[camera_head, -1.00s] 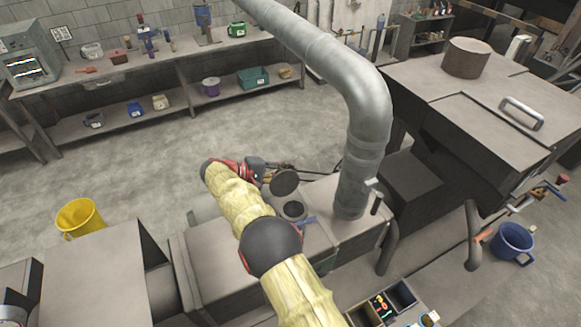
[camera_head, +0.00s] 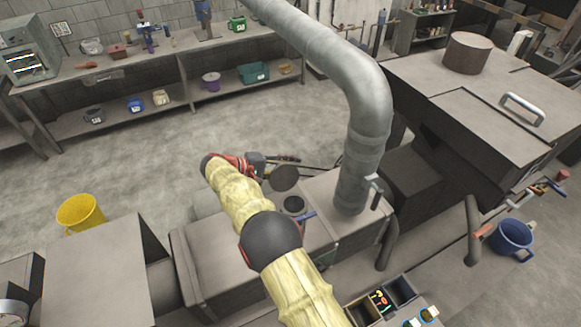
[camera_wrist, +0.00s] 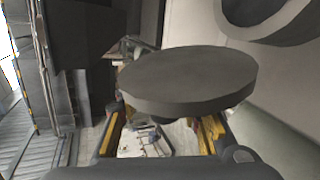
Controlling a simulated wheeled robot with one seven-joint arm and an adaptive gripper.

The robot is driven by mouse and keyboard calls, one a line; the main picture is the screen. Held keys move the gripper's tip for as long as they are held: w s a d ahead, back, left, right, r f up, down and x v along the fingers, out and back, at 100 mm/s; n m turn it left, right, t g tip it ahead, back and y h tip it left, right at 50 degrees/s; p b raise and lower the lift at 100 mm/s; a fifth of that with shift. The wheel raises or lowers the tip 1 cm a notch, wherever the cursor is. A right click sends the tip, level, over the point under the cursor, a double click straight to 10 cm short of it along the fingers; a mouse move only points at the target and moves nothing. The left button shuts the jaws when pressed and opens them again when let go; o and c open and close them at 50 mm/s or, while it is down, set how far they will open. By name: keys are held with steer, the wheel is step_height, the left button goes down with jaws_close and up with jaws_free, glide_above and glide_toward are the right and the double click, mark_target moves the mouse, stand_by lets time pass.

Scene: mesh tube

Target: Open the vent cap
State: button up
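The vent cap, a dark grey round disc (camera_head: 283,178), stands tilted up beside a round dark opening (camera_head: 293,204) on top of the grey metal box (camera_head: 325,230). The opening is uncovered. In the wrist view the cap (camera_wrist: 188,78) is large and close, covering part of the space in front of my fingers. My gripper (camera_head: 284,160) is just behind the cap in the head view. In the wrist view my gripper (camera_wrist: 160,130) has its yellow-sided fingers wide apart, with floor and clutter visible between them. I cannot tell whether a finger touches the cap.
A thick metal pipe (camera_head: 363,150) rises right of the opening. A small blue handle (camera_head: 303,216) lies beside it. A dark furnace-like body (camera_head: 480,130) stands at right. A yellow bucket (camera_head: 80,213) is on the floor at left. Open floor lies behind my arm.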

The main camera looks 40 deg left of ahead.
steer(key=shift+s, duration=0.1)
steer(key=v, duration=1.1)
steer(key=shift+s+a+r, duration=0.15)
steer(key=shift+s+a, duration=0.1)
steer(key=shift+s, duration=0.05)
